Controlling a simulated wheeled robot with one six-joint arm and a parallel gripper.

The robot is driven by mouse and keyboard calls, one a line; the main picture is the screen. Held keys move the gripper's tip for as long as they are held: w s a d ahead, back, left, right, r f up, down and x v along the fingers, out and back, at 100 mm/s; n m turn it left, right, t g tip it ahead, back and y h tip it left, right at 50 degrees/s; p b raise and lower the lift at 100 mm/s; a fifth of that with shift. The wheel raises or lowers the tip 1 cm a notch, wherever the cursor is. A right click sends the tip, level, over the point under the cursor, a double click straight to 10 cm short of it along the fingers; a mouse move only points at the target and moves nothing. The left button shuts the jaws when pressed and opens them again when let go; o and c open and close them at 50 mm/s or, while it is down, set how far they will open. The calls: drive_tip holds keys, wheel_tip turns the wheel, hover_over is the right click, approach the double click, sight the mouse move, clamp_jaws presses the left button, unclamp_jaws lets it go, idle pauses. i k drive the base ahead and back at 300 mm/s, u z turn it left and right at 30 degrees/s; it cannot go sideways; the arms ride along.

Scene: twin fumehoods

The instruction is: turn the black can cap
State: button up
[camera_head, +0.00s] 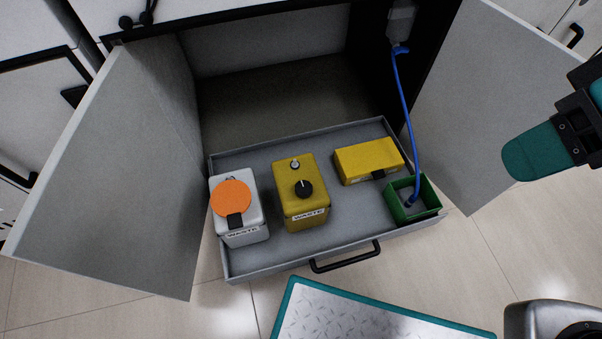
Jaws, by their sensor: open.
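A yellow can (301,210) with a "WASTE" label stands upright in the pulled-out grey drawer tray (262,264). Its round black cap (303,188) sits on top and bears a pale line mark. A smaller silver fitting (295,164) is behind the cap on the same can. My gripper (550,145) is at the right edge, only partly in view, with a teal finger on a black mount. It is open, empty and well away to the right of the can, in front of the right cabinet door.
A white waste can (250,236) with an orange disc (231,198) stands left of the yellow can. A yellow box (367,160) and a green container (428,195) with a blue hose (409,110) are right. Open doors (120,170) flank the tray; its black handle (345,259) faces front.

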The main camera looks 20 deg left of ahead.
sight(304, 188)
drive_tip(key=u, duration=1.55)
drive_tip(key=k, duration=0.45)
drive_tip(key=z, duration=0.45)
